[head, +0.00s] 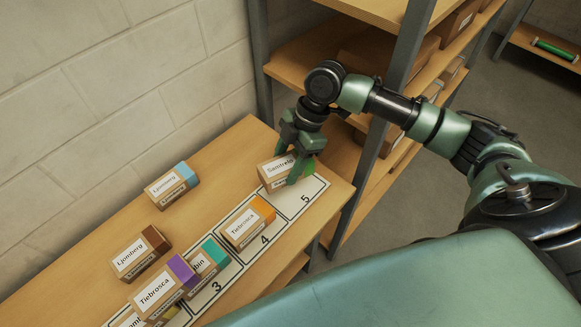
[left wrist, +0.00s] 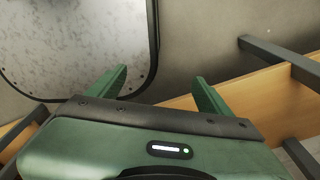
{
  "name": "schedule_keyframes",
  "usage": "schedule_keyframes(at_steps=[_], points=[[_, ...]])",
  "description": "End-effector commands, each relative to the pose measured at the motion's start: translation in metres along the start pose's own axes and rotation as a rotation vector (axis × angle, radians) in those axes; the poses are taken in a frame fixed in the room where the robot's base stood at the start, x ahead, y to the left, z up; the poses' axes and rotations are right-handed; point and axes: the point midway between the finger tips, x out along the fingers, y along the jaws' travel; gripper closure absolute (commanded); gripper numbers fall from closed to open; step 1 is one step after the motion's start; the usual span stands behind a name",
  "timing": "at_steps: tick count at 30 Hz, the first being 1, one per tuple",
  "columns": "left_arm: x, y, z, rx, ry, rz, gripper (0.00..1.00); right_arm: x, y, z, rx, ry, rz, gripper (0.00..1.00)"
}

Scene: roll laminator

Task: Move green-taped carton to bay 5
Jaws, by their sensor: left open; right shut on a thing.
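The green-taped carton (head: 272,174), with a white label, is at the far end of the numbered strip, over the upper left part of bay 5 (head: 307,198). My right gripper (head: 299,168) is shut on it from above, and its fingers cover part of the carton and its tape. I cannot tell whether the carton's underside touches the strip. My left gripper (left wrist: 160,82) is open and empty in the left wrist view, away from the cartons.
An orange-taped carton (head: 248,223) stands in bay 4. Teal-taped (head: 207,263) and purple-taped (head: 162,291) cartons crowd the near bays. Brown-taped (head: 139,254) and blue-taped (head: 171,186) cartons stand behind the strip. A shelf rack post (head: 390,90) rises right of the table.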

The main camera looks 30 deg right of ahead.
Motion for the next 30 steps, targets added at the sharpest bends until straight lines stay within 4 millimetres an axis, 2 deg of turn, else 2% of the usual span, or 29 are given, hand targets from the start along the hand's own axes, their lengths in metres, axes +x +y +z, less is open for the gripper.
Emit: schedule_keyframes(at_steps=[3, 9, 14, 24, 30], points=[[-0.002, -0.008, -0.003, -0.001, 0.003, -0.009, 0.2, 0.011, -0.001, 0.009, -0.16, 0.001, -0.067, 0.99], [-0.002, -0.013, -0.007, -0.004, 0.01, -0.016, 0.2, 0.021, -0.003, 0.018, -0.295, -0.002, -0.12, 0.99], [0.005, -0.013, -0.007, -0.004, 0.011, -0.016, 0.2, 0.027, -0.003, 0.022, -0.311, -0.003, -0.125, 0.99], [0.035, -0.012, -0.005, -0.004, 0.011, -0.014, 0.2, 0.052, -0.003, 0.032, -0.31, -0.004, -0.123, 0.99], [0.041, -0.009, -0.005, -0.003, 0.012, -0.011, 0.2, 0.057, -0.003, 0.034, -0.31, -0.005, -0.122, 0.99]])
